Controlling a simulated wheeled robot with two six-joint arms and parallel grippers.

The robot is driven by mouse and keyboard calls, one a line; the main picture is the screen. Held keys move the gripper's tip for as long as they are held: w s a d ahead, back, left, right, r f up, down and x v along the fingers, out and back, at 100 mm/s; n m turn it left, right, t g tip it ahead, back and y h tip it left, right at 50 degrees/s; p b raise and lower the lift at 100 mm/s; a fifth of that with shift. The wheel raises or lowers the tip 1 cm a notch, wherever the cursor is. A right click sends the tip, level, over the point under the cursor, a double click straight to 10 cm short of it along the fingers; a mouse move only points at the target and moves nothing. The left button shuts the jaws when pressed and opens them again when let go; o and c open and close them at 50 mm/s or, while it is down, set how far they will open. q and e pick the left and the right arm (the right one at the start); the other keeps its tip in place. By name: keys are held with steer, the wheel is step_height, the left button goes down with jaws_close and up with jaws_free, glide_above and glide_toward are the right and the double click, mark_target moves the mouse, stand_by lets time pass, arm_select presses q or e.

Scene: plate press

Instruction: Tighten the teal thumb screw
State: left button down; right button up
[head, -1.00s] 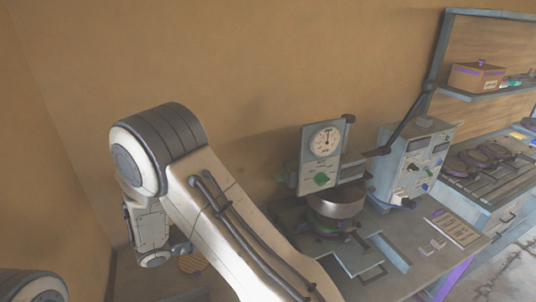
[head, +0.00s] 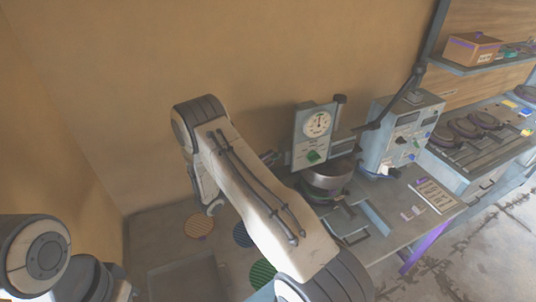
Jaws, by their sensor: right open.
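A plate press with a round dial gauge (head: 317,123) stands right of centre against the wall. A small green knob-like part (head: 314,156) sits on its front panel below the dial. I cannot tell whether this is the teal thumb screw, and no other clearly teal screw shows. A round metal bowl-like part (head: 330,173) sits under the panel. My right gripper (head: 212,206) is open, left of the press and apart from it, partly hidden behind my right forearm. My left arm shows at the lower left, but its gripper is out of view.
A grey control box (head: 402,135) with a long dark lever stands right of the press. Round patterned discs, one orange (head: 199,226) and one green (head: 262,273), lie on the bench at left. A white label card (head: 434,195) lies at the bench's right. A shelf holds a cardboard box (head: 472,48).

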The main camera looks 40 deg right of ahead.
steer(key=shift+d, duration=0.4)
jaws_close()
